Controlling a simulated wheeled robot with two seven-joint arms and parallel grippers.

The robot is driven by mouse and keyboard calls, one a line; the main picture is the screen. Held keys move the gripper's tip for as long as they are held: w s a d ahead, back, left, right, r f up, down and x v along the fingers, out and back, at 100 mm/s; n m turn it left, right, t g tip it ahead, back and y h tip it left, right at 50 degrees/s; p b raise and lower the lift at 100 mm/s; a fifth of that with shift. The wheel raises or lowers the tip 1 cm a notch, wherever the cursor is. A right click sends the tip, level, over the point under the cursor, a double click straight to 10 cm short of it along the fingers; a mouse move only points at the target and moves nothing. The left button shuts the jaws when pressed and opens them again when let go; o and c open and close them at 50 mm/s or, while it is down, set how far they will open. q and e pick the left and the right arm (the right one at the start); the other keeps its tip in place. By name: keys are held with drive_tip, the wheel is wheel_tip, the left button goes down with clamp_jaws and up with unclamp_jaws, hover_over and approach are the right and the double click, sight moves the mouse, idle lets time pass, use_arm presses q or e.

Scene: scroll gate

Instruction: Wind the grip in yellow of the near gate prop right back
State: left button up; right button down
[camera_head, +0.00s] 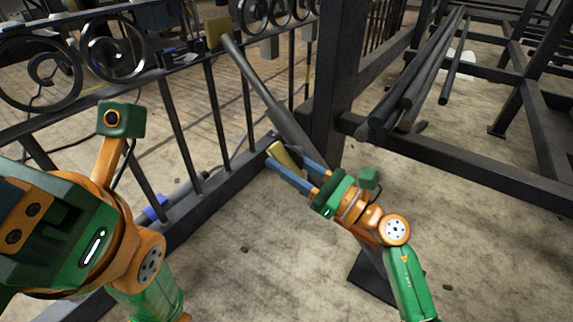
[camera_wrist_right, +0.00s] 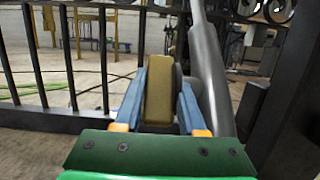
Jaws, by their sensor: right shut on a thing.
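The gate prop (camera_head: 265,98) is a dark grey bar. It slants from a yellowish block (camera_head: 217,31) at the gate's top rail down toward the floor by the dark post. Its yellow grip (camera_head: 284,156) is near the lower end, and it also shows in the right wrist view (camera_wrist_right: 159,88). My right gripper (camera_head: 284,161) is shut on the yellow grip, with a blue finger on either side of it. The prop's foot is partly hidden behind my gripper. My left arm comes in from the left in the head view, but its fingertips are not visible.
The black scroll gate (camera_head: 180,130) runs across the left and back. A dark upright post (camera_head: 337,75) stands just right of the prop. Several dark pipes (camera_head: 420,75) lie on a frame at the upper right. The concrete floor (camera_head: 250,260) in front is mostly clear.

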drive_tip(key=c, duration=0.8)
unclamp_jaws()
drive_tip(key=shift+o, duration=0.2)
drive_tip(key=p+v, duration=0.1)
drive_tip(key=v, duration=0.6)
drive_tip(key=shift+p, duration=0.35)
